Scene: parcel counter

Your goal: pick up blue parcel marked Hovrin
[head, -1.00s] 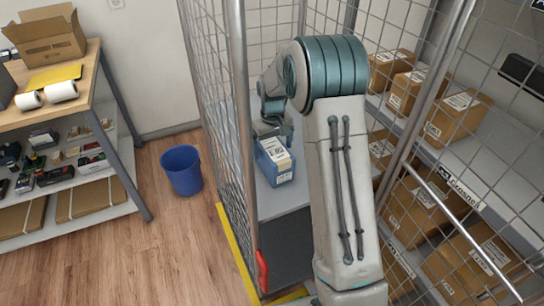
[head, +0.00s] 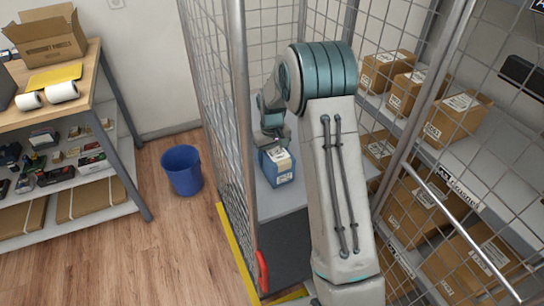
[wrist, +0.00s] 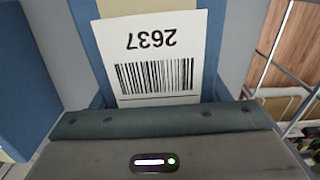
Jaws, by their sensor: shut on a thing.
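A blue parcel (head: 275,168) with a white label sits on the grey surface inside the mesh cage in the head view. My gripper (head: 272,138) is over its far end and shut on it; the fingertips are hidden. In the wrist view the parcel's blue top (wrist: 84,22) fills the upper middle. Its white label (wrist: 155,60) shows a barcode and the number 2637, upside down. The name Hovrin cannot be read in either view. I cannot tell whether the parcel touches the surface below.
Wire mesh panels (head: 217,110) stand close on the left of the parcel. Shelves with several brown boxes (head: 457,118) stand on the right. A blue bin (head: 182,172) and a workbench (head: 95,75) are outside the cage. Another blue thing (wrist: 25,80) shows at the wrist view's left.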

